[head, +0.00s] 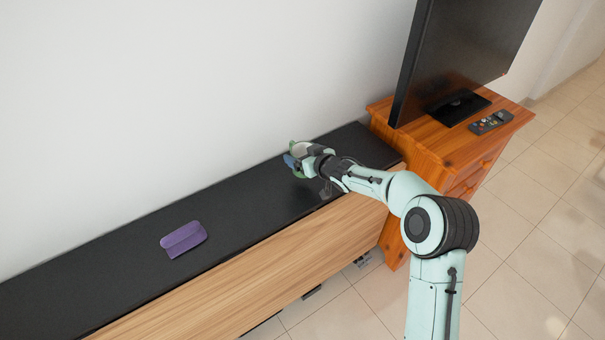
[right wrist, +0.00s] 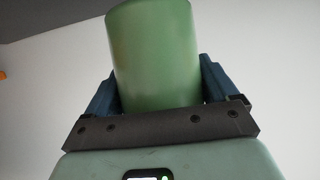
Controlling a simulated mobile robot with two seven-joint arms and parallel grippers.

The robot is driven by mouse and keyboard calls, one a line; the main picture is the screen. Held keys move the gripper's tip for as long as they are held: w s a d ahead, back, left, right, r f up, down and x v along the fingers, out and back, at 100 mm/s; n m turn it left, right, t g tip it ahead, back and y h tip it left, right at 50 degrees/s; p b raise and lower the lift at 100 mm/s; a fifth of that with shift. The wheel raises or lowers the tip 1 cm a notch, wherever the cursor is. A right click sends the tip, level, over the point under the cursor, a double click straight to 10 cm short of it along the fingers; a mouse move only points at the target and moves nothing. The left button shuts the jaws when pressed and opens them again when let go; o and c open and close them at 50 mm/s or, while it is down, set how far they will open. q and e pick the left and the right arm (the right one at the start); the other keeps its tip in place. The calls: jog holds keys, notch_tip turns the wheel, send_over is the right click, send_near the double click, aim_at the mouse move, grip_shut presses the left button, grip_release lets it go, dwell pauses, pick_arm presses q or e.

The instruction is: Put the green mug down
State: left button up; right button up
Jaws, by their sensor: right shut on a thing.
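The green mug (right wrist: 153,52) fills the middle of the right wrist view, between the two blue fingers of my right gripper (right wrist: 155,85). In the head view the mug (head: 294,146) shows only in part, behind the right gripper (head: 292,161), over the far end of the black-topped bench (head: 235,205). My right gripper is shut on the mug. I cannot tell whether the mug's base touches the bench top. My left gripper is in neither view.
A purple pouch (head: 184,239) lies on the bench, left of my right arm. An orange wooden cabinet (head: 440,145) stands at the bench's right end, with a television (head: 462,55) and a remote control (head: 490,122) on it. The bench top between pouch and gripper is clear.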

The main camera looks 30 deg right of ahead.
jog(key=shift+f+b, duration=0.7)
jog(key=shift+f, duration=1.7)
jog(key=shift+f, duration=0.2)
jog(key=o, duration=1)
jog(key=shift+s+r, duration=0.2)
jog(key=shift+r, duration=0.05)
jog(key=v, duration=1.1)
jog(key=shift+s+p, duration=0.35)
